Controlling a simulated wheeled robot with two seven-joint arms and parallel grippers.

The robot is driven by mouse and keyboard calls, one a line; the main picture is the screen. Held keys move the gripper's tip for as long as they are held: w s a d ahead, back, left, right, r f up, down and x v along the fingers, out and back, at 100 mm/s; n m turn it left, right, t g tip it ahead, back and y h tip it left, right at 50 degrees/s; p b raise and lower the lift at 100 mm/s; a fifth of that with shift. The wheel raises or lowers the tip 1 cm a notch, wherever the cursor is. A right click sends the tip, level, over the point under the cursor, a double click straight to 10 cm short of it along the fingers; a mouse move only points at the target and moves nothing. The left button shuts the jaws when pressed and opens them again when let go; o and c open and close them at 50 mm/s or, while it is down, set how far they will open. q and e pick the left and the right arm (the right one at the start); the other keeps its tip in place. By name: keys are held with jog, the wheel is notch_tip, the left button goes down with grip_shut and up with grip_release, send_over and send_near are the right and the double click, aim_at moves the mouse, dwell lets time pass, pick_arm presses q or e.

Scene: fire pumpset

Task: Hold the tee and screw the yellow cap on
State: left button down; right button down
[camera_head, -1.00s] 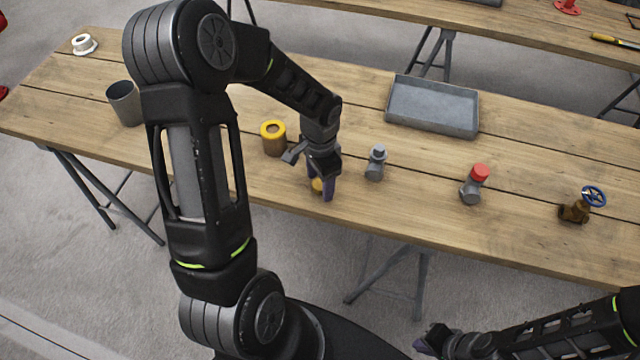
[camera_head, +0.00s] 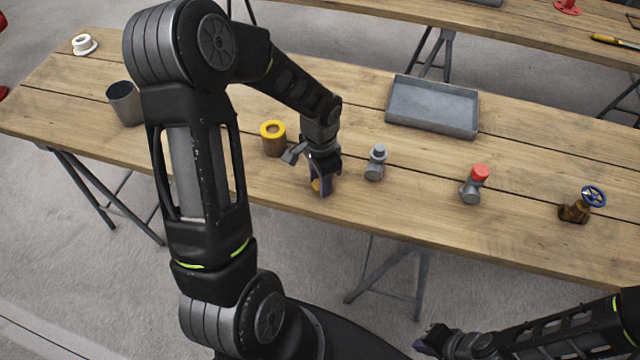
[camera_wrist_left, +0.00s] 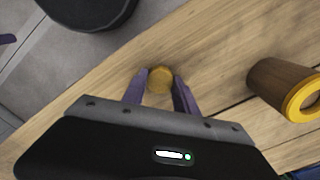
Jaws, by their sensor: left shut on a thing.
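The yellow cap (camera_head: 316,185) is at the table's near edge, between the fingers of my left gripper (camera_head: 321,187). In the left wrist view the yellow cap (camera_wrist_left: 160,78) sits between the purple fingertips of the left gripper (camera_wrist_left: 161,88), which is shut on it. A grey pipe fitting with a grey top (camera_head: 375,163) stands just right of this gripper. Another grey fitting with a red cap (camera_head: 474,184) stands further right; I cannot tell which fitting is the tee. My right gripper (camera_head: 430,340) is low at the bottom, off the table; its fingers are unclear.
A brown cup with a yellow rim (camera_head: 273,139) stands left of my left gripper. A grey cup (camera_head: 124,103) and a white fitting (camera_head: 84,44) are further left. A grey tray (camera_head: 432,106) lies behind. A brass valve with a blue wheel (camera_head: 578,207) is at right.

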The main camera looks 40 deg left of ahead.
pick_arm(q)
notch_tip(320, 180, up, 10)
jog(key=b, duration=0.1)
pick_arm(e)
jog(key=shift+w+f, duration=0.1)
jog(key=shift+f, duration=0.4)
dwell(0.5)
pick_arm(q)
jog(key=w+d+r+n, duration=0.1)
jog(key=w+d+n, duration=0.4)
jog(key=w+d, duration=0.5)
jog(key=shift+w+d+r, duration=0.15)
jog(key=shift+w+d, duration=0.1)
jog(key=shift+d, duration=1)
pick_arm(e)
jog(key=c, duration=2.1)
grip_release()
